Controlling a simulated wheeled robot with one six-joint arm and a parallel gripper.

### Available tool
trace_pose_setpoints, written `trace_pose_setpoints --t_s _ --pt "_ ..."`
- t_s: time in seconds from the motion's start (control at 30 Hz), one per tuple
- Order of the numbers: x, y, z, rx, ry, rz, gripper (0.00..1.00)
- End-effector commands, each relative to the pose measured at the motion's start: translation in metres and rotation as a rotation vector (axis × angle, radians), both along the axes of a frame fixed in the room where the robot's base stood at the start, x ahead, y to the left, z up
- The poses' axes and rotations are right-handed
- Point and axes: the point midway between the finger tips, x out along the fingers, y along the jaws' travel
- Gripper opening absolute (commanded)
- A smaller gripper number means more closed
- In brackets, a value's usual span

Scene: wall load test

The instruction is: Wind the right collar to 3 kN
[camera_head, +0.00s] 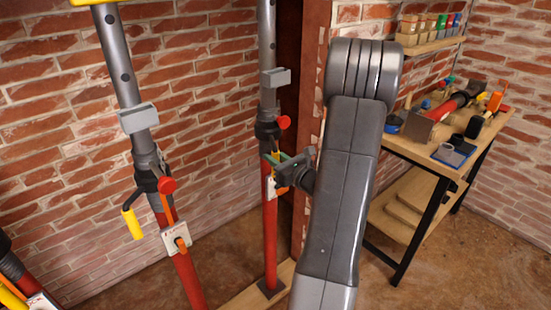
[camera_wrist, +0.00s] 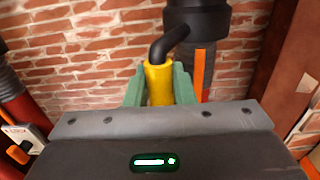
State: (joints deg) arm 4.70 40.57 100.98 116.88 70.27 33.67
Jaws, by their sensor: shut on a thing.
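The right prop has a grey upper tube, a red lower tube (camera_head: 270,235) and a black collar (camera_head: 267,130) with a red knob (camera_head: 284,122). In the wrist view the collar (camera_wrist: 197,20) has a bent black crank arm ending in a yellow handle (camera_wrist: 158,84). My gripper (camera_head: 274,160) is at the prop just below the collar, its green fingers shut on the yellow handle, one on either side.
Another prop is cut off at lower left. A brick wall is behind. A workbench (camera_head: 440,150) with tools stands at right, beyond my arm.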

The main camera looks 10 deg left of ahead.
Motion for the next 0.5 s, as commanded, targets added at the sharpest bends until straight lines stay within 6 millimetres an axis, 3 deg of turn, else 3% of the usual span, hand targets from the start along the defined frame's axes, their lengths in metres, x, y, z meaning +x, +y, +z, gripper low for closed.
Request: trace_pose_setpoints --t_s 0.27,0.5 --pt "0.005 -0.008 0.0 0.0 0.0 0.068 0.0" --pt "0.016 -0.024 0.0 -0.001 -0.001 0.235 0.0"
